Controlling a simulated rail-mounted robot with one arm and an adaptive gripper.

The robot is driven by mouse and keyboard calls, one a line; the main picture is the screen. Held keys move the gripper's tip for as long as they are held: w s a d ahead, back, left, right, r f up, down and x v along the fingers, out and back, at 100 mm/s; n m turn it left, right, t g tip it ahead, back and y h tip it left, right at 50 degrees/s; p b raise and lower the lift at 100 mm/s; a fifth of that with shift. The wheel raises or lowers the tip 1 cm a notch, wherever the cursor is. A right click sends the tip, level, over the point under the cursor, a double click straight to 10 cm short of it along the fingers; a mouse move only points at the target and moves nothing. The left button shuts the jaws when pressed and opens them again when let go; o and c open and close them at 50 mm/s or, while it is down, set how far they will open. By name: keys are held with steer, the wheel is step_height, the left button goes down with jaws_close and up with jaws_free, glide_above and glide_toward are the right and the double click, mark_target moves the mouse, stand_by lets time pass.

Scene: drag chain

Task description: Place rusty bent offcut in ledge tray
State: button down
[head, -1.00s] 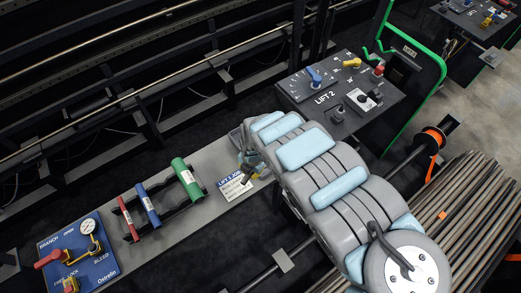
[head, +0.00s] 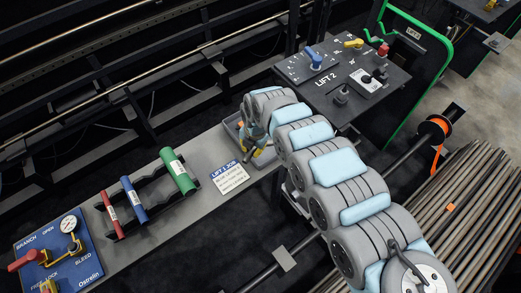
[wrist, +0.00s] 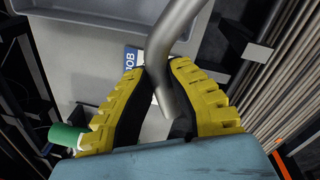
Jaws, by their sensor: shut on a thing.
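My gripper (head: 256,156) has yellow ribbed fingers and is over the ledge tray in the head view. In the wrist view its fingers (wrist: 160,92) are shut on the bent offcut (wrist: 172,38), a grey-brown metal bar that curves at the top. The bar's lower end sticks out between the fingers. The offcut is not clearly visible in the head view. The ledge tray (head: 231,124) is a shallow grey box at the right end of the ledge, partly covered by my gripper. Its rim and floor (wrist: 85,8) show at the top of the wrist view.
A printed card (head: 230,178) lies on the ledge left of the tray. A rack with red, blue and green cylinders (head: 178,170) stands further left. The LIFT 2 panel (head: 340,85) with knobs is close right. Long rods (head: 465,205) lie at the lower right.

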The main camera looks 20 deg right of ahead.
steer(key=shift+w+d+f+b, duration=0.3)
steer(key=shift+d+b, duration=0.1)
steer(key=shift+b, duration=0.3)
steer(key=shift+w+d, duration=0.1)
steer(key=shift+w, duration=0.1)
steer(key=shift+w+d+f+b, duration=0.65)
steer(key=shift+w+f, duration=0.2)
steer(key=shift+f, duration=0.25)
steer(key=shift+w+d+f+b, duration=0.6)
steer(key=shift+w+d+f, duration=0.25)
steer(key=shift+f, duration=0.25)
steer(key=shift+w+d+f+b, duration=0.65)
steer(key=shift+w+f, duration=0.2)
steer(key=shift+f, duration=0.25)
steer(key=shift+d+f+b, duration=0.1)
steer(key=shift+f+b, duration=0.2)
steer(key=shift+f, duration=1.15)
steer(key=shift+f, duration=0.15)
steer(key=c, duration=1.1)
jaws_free()
steer(key=shift+c, duration=0.2)
